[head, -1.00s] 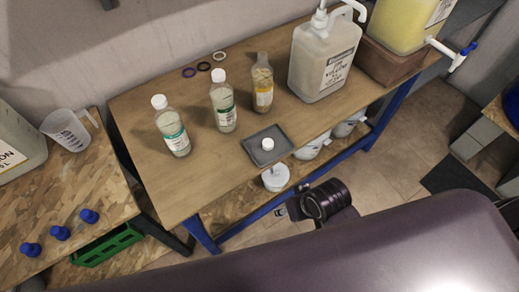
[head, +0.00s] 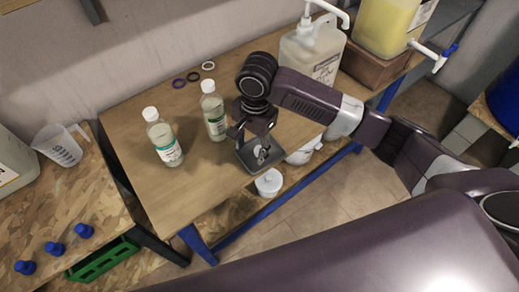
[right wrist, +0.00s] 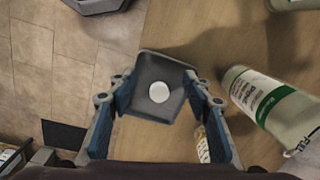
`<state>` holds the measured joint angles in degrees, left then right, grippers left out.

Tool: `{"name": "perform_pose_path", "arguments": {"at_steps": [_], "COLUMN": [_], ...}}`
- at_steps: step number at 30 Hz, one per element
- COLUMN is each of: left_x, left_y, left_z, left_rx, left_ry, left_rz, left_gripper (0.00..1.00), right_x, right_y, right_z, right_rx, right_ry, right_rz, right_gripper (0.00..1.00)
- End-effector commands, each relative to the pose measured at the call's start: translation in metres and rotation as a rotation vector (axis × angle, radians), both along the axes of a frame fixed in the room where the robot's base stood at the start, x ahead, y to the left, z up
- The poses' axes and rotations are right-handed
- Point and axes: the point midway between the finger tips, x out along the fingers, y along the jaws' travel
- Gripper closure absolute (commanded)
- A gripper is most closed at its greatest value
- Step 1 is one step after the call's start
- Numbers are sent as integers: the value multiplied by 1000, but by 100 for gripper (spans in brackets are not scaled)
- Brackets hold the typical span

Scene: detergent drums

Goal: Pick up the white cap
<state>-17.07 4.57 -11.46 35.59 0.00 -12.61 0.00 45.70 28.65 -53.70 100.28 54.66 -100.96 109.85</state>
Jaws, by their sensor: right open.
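The white cap (right wrist: 158,92) sits in a small grey square tray (right wrist: 160,64) on the wooden table. In the head view the cap (head: 258,152) is partly hidden by my right gripper, and the tray (head: 246,161) shows below it. My right gripper (head: 250,142) is over the tray, pointing down. In the right wrist view its two fingers are spread apart, with the cap showing between them and nothing held. My left gripper is not in view.
Two capped bottles (head: 164,138) (head: 214,112) stand left of my right gripper. A pump jug (head: 312,50) stands behind my arm. The table's front left is clear.

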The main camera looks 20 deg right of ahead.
Motion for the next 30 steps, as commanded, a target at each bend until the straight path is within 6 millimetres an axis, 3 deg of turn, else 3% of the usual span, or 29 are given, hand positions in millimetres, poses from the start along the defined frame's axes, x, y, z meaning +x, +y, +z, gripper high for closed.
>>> {"name": "perform_pose_path", "arguments": {"at_steps": [3, 8, 17, 24, 30], "left_x": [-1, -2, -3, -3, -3], "left_y": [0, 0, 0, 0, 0], "left_z": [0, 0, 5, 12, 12], "left_rx": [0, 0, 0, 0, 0], "left_ry": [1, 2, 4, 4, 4], "left_rz": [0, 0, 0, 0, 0], "left_gripper": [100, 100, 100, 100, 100], "right_x": [18, 24, 26, 30, 31], "right_y": [-22, -33, -34, -35, -35], "right_z": [17, 24, -5, -40, -52], "right_rx": [-47, -70, -71, -71, -69], "right_ry": [20, 35, 38, 37, 34], "right_rz": [-156, -255, -263, -262, -260], "right_gripper": [54, 54, 54, 54, 54]}}
